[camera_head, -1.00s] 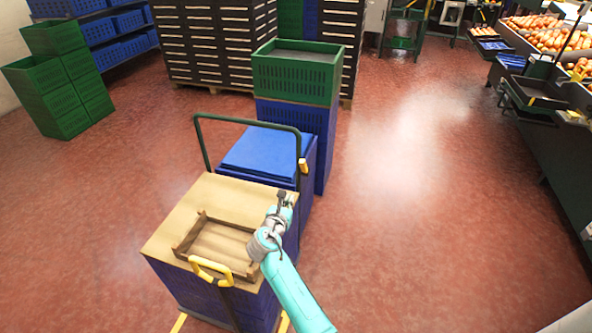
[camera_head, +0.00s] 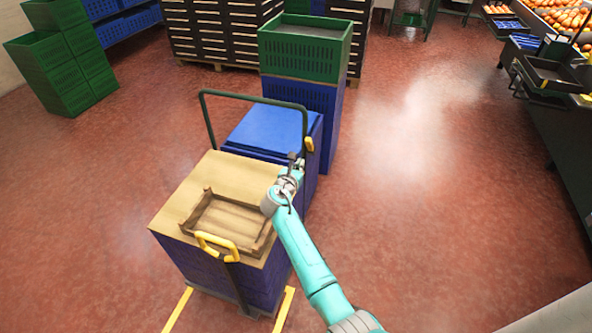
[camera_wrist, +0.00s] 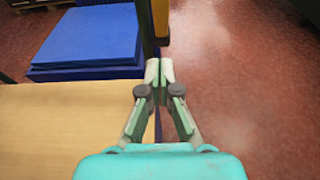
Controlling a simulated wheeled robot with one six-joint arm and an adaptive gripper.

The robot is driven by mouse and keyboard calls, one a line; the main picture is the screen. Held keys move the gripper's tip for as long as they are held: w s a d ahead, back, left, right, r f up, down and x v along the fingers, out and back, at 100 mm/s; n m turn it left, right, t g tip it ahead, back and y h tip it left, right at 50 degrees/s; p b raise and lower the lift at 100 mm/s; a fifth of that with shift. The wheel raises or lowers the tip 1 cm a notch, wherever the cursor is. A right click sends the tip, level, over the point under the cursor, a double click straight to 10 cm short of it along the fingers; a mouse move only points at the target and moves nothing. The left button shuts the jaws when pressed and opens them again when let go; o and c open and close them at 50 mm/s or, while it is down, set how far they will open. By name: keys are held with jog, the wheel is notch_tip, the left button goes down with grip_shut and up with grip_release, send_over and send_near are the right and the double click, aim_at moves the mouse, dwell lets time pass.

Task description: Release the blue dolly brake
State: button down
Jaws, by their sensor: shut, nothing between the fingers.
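The blue dolly (camera_head: 268,132) carries a blue-topped stack and has a dark upright handle frame (camera_head: 205,115). A small yellow lever (camera_head: 309,144), which looks like its brake, sits on the frame's right post. In the wrist view the yellow piece (camera_wrist: 160,18) shows at the top, beside the dark post (camera_wrist: 147,25). My gripper (camera_head: 294,160) is shut and empty, just short of the right post and a little below the lever in the head view. In the wrist view its fingertips (camera_wrist: 159,70) meet below the yellow piece, apparently apart from it.
A nearer stack with a wooden top (camera_head: 190,190) bears a wooden tray (camera_head: 262,241) and has a yellow handle (camera_head: 216,246). A green crate on blue ones (camera_head: 304,50) stands behind the dolly. Red floor to the right is clear.

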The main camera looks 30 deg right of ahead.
aim_at(308, 146)
jog(key=shift+w+d+r, duration=0.2)
jog(key=shift+w+d, duration=0.5)
jog(key=shift+d, duration=0.2)
jog(key=shift+w+d+r, duration=0.15)
jog(key=shift+w+d, duration=0.5)
jog(key=shift+d, duration=0.25)
jog(key=shift+w+d+r, duration=0.2)
jog(key=shift+w+d, duration=0.5)
jog(key=shift+d, duration=0.2)
jog(key=shift+r, duration=0.1)
